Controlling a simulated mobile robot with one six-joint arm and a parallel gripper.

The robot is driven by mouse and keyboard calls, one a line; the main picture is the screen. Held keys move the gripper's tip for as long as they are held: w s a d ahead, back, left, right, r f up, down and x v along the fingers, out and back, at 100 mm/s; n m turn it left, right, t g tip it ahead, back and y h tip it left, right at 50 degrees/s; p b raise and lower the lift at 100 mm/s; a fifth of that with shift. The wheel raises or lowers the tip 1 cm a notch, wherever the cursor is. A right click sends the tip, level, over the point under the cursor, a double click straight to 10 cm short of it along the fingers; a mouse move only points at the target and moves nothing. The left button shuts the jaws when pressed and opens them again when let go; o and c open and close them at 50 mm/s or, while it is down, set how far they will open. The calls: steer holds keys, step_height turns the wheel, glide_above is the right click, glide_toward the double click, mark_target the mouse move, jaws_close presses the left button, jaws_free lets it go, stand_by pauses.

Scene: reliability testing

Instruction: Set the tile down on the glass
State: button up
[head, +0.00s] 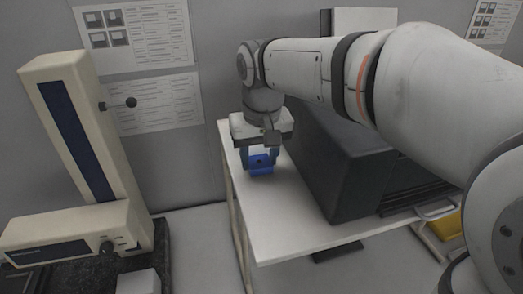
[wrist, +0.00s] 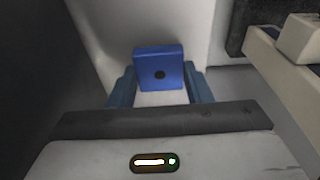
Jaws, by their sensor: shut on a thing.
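The tile is a blue block with a dark round spot on its face; it shows in the head view (head: 261,168) and in the wrist view (wrist: 172,62). My gripper (head: 259,157), with blue fingers, is shut on the tile, one finger on each side. In the head view the tile appears over the left end of the white table (head: 290,240), beside the dark machine. I cannot tell whether it touches the tabletop or hangs just above it. I cannot make out a glass surface for certain in either view.
A large dark box-shaped machine (head: 335,165) fills much of the table, close to the right of my gripper. A beige column instrument (head: 85,120) stands at the left on a black base (head: 95,275). The grey wall is close behind. A yellow bin (head: 447,226) is at the right.

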steer(key=shift+f, duration=0.65)
steer(key=o, duration=0.5)
steer(key=shift+f, duration=0.15)
steer(key=o, duration=0.5)
